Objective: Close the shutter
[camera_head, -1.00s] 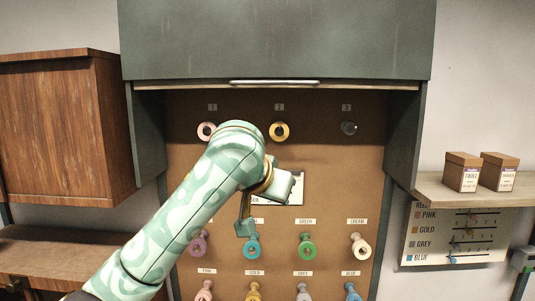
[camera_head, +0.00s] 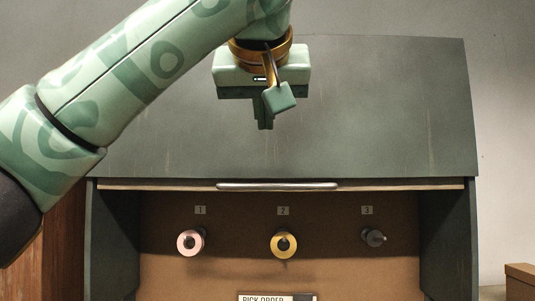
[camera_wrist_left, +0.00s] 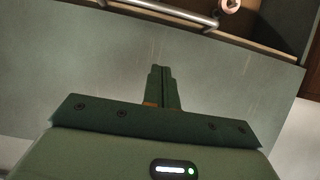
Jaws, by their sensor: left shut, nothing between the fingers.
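The grey-green shutter (camera_head: 380,110) is raised above the cabinet opening, with a pale metal handle bar (camera_head: 277,186) along its lower edge. In the left wrist view the shutter's face (camera_wrist_left: 90,70) fills the middle, and the handle (camera_wrist_left: 175,12) is at the top. My left gripper (camera_head: 265,122) is in front of the shutter's face, above the handle. Its fingers are shut together and empty, and they also show in the left wrist view (camera_wrist_left: 162,75). They are apart from the handle; whether they touch the shutter's face I cannot tell. My right gripper is not in view.
Inside the cabinet are numbered pegs: a pink reel (camera_head: 190,242) on 1, a gold reel (camera_head: 283,244) on 2, and a dark peg (camera_head: 373,237) at 3. A pick order sheet (camera_head: 277,297) is below. A cardboard box (camera_head: 521,281) stands at the lower right.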

